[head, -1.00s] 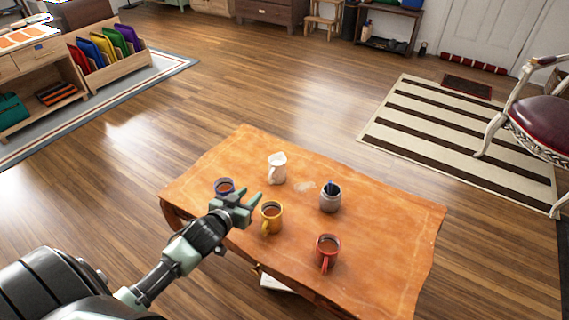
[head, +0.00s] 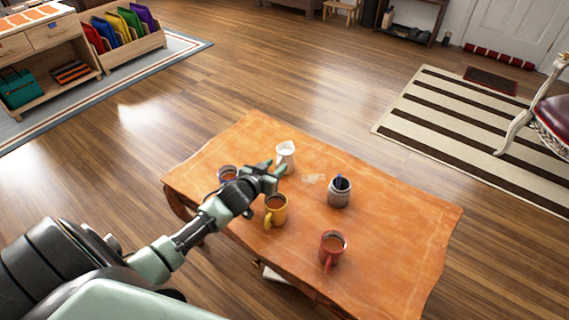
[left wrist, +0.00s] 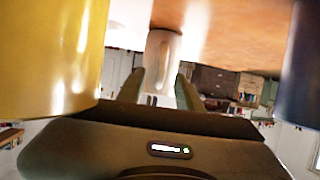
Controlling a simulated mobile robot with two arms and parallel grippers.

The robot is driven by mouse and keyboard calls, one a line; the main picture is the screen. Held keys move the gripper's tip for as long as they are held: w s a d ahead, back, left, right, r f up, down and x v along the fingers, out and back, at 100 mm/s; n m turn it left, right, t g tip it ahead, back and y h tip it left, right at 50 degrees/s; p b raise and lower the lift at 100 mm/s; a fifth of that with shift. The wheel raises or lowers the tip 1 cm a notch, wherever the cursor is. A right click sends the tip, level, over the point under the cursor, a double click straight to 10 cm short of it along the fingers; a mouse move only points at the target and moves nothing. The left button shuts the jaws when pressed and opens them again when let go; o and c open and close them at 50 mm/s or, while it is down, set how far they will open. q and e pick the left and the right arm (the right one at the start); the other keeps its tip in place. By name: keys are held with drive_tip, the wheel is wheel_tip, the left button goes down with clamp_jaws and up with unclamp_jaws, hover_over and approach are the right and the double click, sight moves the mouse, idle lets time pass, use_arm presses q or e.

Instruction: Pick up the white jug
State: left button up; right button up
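The white jug (head: 286,158) stands upright on the orange wooden table (head: 400,205), near its far edge. My left gripper (head: 275,168) reaches over the table just in front of the jug. The left gripper is open and empty. Whether a fingertip touches the jug I cannot tell. My right gripper is in neither view.
A yellow mug (head: 277,214) stands close to my left gripper on one side, a blue mug (head: 226,173) on the other, partly hidden by it. A grey pot (head: 340,194) and a red mug (head: 332,250) stand further right. A pale patch (head: 314,179) marks the table near the jug.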

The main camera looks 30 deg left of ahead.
use_arm(q)
drive_tip(key=shift+w, duration=0.1)
clamp_jaws()
idle(1.3)
drive_tip(key=shift+r, duration=0.1)
